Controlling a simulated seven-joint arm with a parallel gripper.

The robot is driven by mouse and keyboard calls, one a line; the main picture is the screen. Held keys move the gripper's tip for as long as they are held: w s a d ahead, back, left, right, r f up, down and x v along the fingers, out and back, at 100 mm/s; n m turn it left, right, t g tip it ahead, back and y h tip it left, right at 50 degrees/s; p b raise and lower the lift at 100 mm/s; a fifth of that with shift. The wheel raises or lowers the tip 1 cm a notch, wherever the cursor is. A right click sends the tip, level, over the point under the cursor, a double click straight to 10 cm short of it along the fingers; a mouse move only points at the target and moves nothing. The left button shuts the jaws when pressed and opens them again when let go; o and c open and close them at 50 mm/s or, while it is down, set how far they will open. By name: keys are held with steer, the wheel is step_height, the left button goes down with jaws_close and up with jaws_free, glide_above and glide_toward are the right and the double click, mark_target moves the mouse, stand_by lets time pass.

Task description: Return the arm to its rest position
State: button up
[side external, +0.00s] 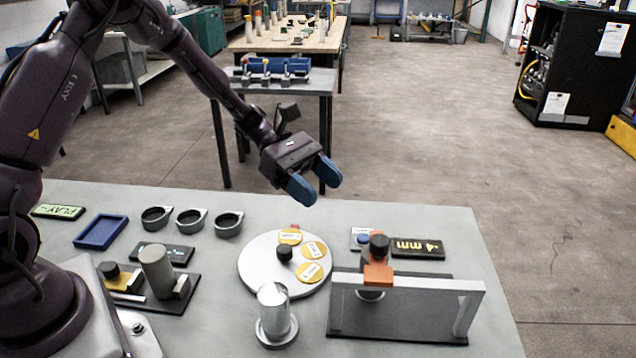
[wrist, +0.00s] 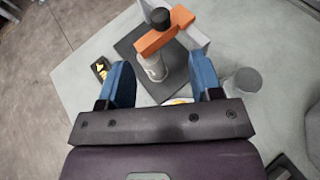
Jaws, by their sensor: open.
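My gripper (side external: 315,182) is raised in the air above the far edge of the table, with its two blue fingers apart and nothing between them. In the wrist view, my gripper (wrist: 163,82) also shows its blue fingers spread, with the table far below. My arm reaches from the left of the side view, out over the table.
Below are a white round plate (side external: 259,267) with yellow discs, a silver cylinder (side external: 273,308) and a grey gantry frame (side external: 468,312) with an orange carriage (side external: 378,274). Three dark rings (side external: 191,221) and a blue tray (side external: 101,232) lie left. Air around my gripper is clear.

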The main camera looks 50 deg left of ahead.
steer(key=s+a+m+g+y, duration=0.25)
steer(key=s+m+y, duration=0.25)
steer(key=s+m, duration=0.4)
steer(key=s+a+r+m+t+y, duration=0.1)
steer(key=s+r+m+t+y, duration=0.4)
steer(key=s+r+m+y, duration=0.3)
steer(key=shift+s+a+r+m, duration=0.15)
steer(key=shift+s+r+m, duration=1.45)
steer(key=shift+s+r, duration=1.55)
